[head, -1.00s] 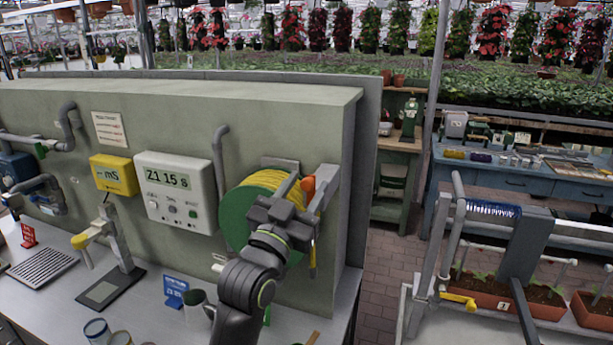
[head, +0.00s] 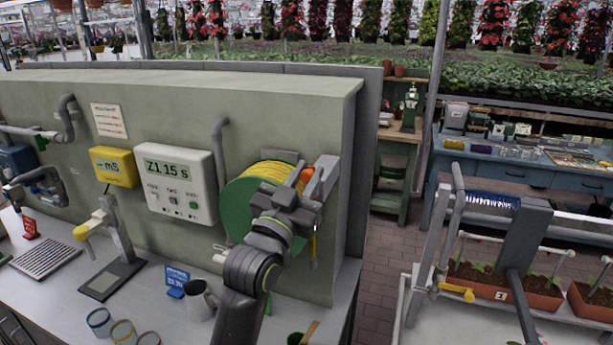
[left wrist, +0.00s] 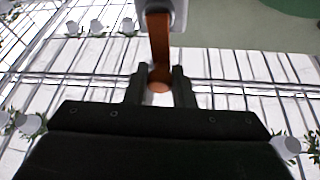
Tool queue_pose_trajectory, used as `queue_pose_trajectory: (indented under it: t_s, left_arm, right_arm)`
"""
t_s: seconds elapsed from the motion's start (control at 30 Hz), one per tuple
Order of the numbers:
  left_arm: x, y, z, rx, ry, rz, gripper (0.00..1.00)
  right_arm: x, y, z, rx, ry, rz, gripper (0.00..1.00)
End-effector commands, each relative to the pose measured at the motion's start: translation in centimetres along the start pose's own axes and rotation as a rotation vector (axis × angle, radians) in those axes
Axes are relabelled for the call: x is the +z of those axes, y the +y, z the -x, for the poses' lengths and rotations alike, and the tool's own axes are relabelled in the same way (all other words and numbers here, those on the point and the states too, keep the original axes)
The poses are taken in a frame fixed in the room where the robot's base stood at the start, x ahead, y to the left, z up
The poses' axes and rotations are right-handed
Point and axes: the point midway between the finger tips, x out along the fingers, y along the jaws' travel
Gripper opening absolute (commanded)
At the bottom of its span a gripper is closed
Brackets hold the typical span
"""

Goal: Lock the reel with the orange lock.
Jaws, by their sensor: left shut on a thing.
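The reel (head: 240,215) is a green disc with yellow line (head: 270,172) wound on it, mounted on the grey-green wall panel. The orange lock (head: 307,174) shows as a small orange piece at the grey bracket right of the reel. In the left wrist view it is an orange bar with a round end (left wrist: 159,40). My left gripper (head: 300,192) is at the reel's right side and hides part of it. Its fingers (left wrist: 160,88) are shut on the lock's round end. Whether the lock engages the reel cannot be seen. My right gripper is not in view.
A white control box (head: 175,185) reading "Z1 15 S" and a yellow meter (head: 112,167) are on the panel left of the reel. A grey jug (head: 200,300) and several cups stand on the bench below. A planter rig (head: 520,250) stands at the right.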

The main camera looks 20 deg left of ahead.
Motion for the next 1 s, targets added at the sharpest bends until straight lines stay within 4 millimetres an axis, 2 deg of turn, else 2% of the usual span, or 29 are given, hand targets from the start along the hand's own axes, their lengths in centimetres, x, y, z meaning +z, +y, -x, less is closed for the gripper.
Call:
queue_pose_trajectory:
  t_s: [0.27,0.53,0.77,1.0]
  left_arm:
    - [-0.1,-0.6,0.0,-0.047,0.005,0.111,0.0]
    - [0.4,-1.6,0.3,-0.138,0.022,0.322,0.0]
    - [1.1,-2.5,0.7,-0.224,0.039,0.521,0.0]
    - [2.1,-3.2,1.1,-0.313,0.055,0.73,0.0]
  right_arm:
    - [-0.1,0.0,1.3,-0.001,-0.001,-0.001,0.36]
    - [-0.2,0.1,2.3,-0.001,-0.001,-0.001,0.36]
    - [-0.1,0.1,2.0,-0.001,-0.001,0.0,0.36]
    - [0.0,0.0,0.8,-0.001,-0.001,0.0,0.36]
